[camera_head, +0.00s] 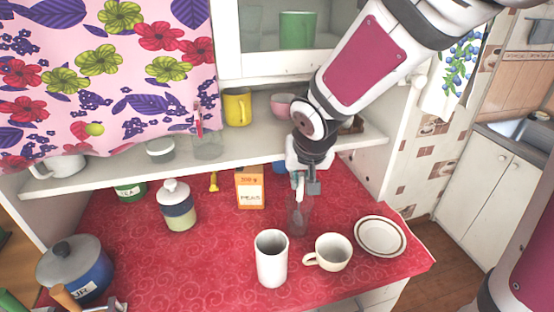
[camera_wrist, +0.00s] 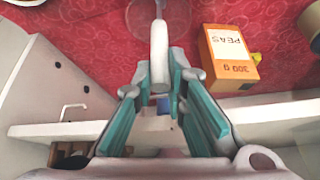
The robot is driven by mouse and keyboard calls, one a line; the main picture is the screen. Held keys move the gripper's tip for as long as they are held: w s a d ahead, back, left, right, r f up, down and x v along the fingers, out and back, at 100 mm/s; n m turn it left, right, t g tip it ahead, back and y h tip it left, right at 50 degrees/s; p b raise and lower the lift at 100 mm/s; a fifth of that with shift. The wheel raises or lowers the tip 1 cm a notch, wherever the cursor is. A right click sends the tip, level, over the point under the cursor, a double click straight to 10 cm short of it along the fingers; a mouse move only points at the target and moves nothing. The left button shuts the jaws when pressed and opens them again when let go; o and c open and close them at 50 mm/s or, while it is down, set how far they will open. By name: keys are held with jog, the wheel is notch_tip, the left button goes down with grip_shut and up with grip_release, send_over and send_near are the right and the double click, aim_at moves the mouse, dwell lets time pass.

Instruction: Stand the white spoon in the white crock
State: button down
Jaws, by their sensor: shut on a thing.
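My gripper (camera_head: 305,182) is shut on the white spoon (camera_wrist: 159,48), fingers pointing down above the red counter. In the wrist view the gripper (camera_wrist: 160,88) pinches the spoon, which runs away from the fingers towards the top edge. In the head view only a short pale piece of the spoon (camera_head: 299,195) shows. A clear glass (camera_head: 300,217) stands right below the gripper; I cannot tell whether the spoon's lower end is inside it or in front of it. The tall white crock (camera_head: 271,262) stands upright and open, in front and left of the gripper, apart from it.
A cream cup (camera_head: 332,252) stands close right of the crock, and a saucer (camera_head: 380,236) lies further right. An orange peas box (camera_head: 250,188) stands behind. A lidded jar (camera_head: 178,207) and a blue pot (camera_head: 76,268) are left. A shelf (camera_head: 225,148) overhangs the back.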

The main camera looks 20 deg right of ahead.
jog(key=shift+f, duration=0.35)
jog(key=shift+f, duration=0.1)
jog(key=c, duration=1.6)
grip_release()
jog(key=shift+f, duration=0.1)
jog(key=p+v, duration=0.4)
jog(key=v, duration=0.8)
jog(key=s+r+n, duration=0.1)
jog(key=s+r, duration=0.2)
jog(key=s, duration=0.6)
jog(key=s+d+r+n+y, duration=0.1)
jog(key=s+r, duration=0.3)
jog(key=s, duration=0.6)
jog(key=shift+n, duration=0.3)
